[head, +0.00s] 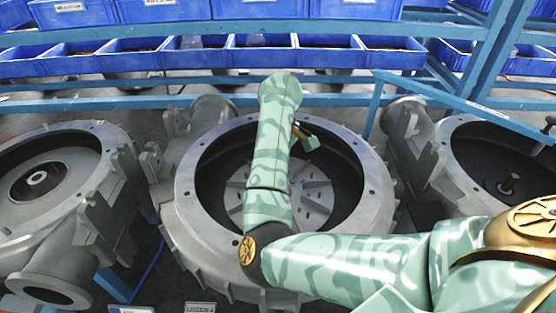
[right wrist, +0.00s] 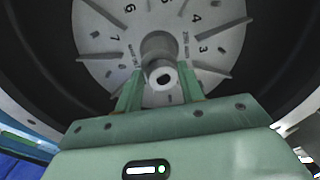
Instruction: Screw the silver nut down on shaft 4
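My right arm reaches over the middle blower housing (head: 374,200), hiding its centre in the head view. In the right wrist view, the two fingers of my right gripper (right wrist: 161,88) stand apart on either side of a pale silver ring with a dark hole (right wrist: 161,77), which looks like the nut. I cannot tell whether the fingers touch it. Behind the ring are a grey hub (right wrist: 157,46) and a numbered impeller disc (right wrist: 118,22). Whether the ring sits on the shaft is unclear, and no shaft number is readable. My left gripper is not in view.
Another housing with a hub (head: 37,179) stands on the left. A third, with an upright shaft (head: 508,184), stands on the right. Blue bins (head: 191,53) line the rack behind, and a blue rail (head: 465,104) crosses near the right housing. The middle housing's wall surrounds my right gripper.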

